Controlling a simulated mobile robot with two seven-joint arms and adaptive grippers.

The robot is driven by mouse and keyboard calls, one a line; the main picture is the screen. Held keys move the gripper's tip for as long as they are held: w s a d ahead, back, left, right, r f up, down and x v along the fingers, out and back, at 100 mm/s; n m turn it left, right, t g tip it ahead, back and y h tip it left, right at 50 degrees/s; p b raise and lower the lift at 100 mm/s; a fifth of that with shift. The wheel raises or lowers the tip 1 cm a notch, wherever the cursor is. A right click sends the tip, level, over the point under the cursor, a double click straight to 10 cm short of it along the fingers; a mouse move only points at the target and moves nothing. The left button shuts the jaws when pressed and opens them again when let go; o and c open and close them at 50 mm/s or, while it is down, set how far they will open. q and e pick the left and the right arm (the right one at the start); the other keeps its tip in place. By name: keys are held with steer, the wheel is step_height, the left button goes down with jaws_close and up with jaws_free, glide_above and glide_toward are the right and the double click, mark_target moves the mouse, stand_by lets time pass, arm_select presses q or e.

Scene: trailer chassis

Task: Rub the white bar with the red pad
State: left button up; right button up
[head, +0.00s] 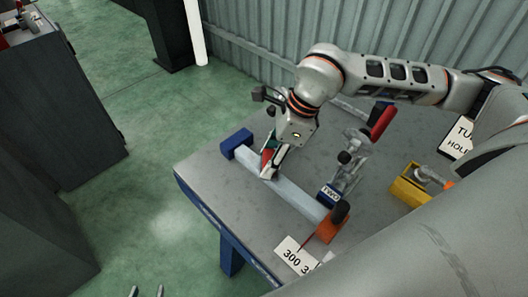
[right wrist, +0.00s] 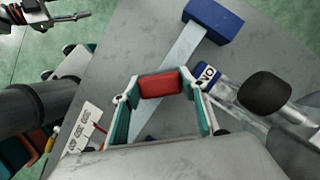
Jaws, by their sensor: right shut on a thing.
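The white bar (head: 292,194) lies along the front edge of the grey table, between a blue block (head: 237,144) and an orange block (head: 328,229). My right gripper (head: 268,166) is over the bar, nearer its blue end. In the right wrist view, it is shut on the red pad (right wrist: 160,84), held between the teal-lined fingers. The pad covers part of the bar (right wrist: 184,57) there; I cannot tell whether they touch. My left gripper (head: 147,292) shows only two separated fingertips at the bottom edge, away from the table.
A metal clamp (head: 347,176) with a black knob and a red handle (head: 381,121) stands close behind the bar. A yellow holder (head: 406,188) and a lettered card (head: 458,139) are further right. A numbered card (head: 293,255) lies near the orange block. A corrugated wall (head: 250,55) is behind.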

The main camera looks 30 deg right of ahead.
steer(key=shift+s+d, duration=0.15)
steer(key=shift+s, duration=0.4)
steer(key=shift+r, duration=0.1)
steer(key=shift+r+p, duration=1.7)
steer(key=shift+r, duration=1.2)
steer(key=shift+r+p, duration=0.9)
steer(key=shift+r, duration=0.65)
steer(key=shift+f, duration=0.1)
